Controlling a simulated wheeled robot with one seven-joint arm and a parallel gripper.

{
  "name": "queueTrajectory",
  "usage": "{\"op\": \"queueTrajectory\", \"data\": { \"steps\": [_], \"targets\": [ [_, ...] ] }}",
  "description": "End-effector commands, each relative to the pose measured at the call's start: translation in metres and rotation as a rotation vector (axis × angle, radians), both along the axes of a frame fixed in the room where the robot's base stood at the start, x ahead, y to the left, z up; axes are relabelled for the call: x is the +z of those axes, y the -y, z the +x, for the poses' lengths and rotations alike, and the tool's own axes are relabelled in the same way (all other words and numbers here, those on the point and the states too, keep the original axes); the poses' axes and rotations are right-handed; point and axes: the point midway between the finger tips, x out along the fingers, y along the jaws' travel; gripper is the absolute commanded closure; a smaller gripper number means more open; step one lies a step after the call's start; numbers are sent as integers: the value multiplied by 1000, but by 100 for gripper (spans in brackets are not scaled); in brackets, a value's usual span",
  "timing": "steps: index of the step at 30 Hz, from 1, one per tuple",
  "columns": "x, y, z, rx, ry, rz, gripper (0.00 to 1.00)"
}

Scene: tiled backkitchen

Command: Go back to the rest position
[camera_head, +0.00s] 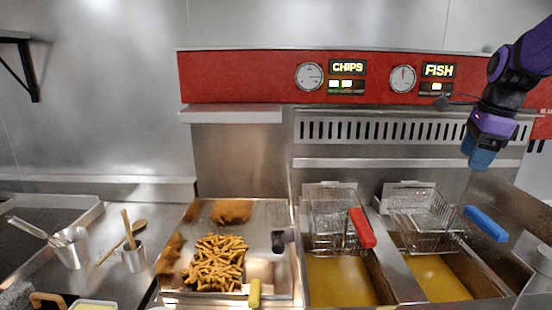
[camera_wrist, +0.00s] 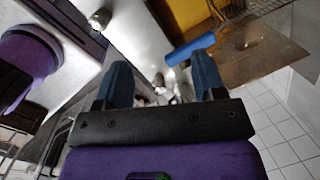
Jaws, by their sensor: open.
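My gripper (camera_head: 478,158) hangs at the upper right in the head view, in front of the right end of the red fryer panel and above the blue-handled basket. In the wrist view its two blue fingers (camera_wrist: 165,85) are apart with nothing held between them. The blue basket handle (camera_wrist: 190,49) shows beyond the fingertips in the wrist view, clear of them. In the head view the same blue handle (camera_head: 486,224) points to the lower right, below my gripper.
Two wire baskets, one red-handled (camera_head: 362,228), hang at the back of the oil vats (camera_head: 340,282). A tray (camera_head: 262,208) of chips (camera_head: 216,264) and fried pieces stands left of them. Metal pots (camera_head: 72,250) stand at far left. The red panel (camera_head: 250,76) spans behind.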

Motion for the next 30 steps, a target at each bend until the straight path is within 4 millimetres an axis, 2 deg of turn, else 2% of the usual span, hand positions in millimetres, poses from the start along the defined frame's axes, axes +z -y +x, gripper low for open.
{"op": "queueTrajectory", "data": {
  "steps": [3,9,18,24,30],
  "targets": [
    [12,-29,-32,282,65,-51,36],
    [20,-72,-84,757,159,-178,36],
    [11,-122,-165,1447,250,-448,36],
    [-3,-139,-201,1777,258,-609,36],
    [-9,-145,-214,1903,250,-675,36]
  ]
}}
